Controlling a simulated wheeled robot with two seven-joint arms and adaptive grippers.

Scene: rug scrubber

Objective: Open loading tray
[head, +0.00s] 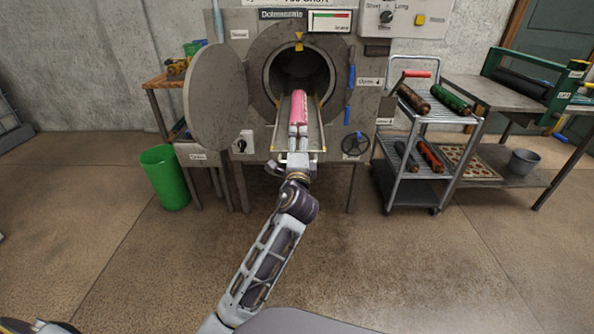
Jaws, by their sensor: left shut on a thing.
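The loading tray (314,135) is a narrow metal trough with yellowish edges. It sticks out of the round, dark chamber opening (299,75) of the grey machine, towards me. A pink roll (299,108) lies lengthwise on it, its far end near the opening. The round door (216,97) is swung wide open to the left. The gripper body hides part of the tray's front bar. My right gripper is not in view.
A green bin (165,177) stands on the floor at left. A wheeled cart (412,172) with several rolls stands to the right, beside a metal table (497,95). A handwheel (355,145) is right of the tray. The floor in front is clear.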

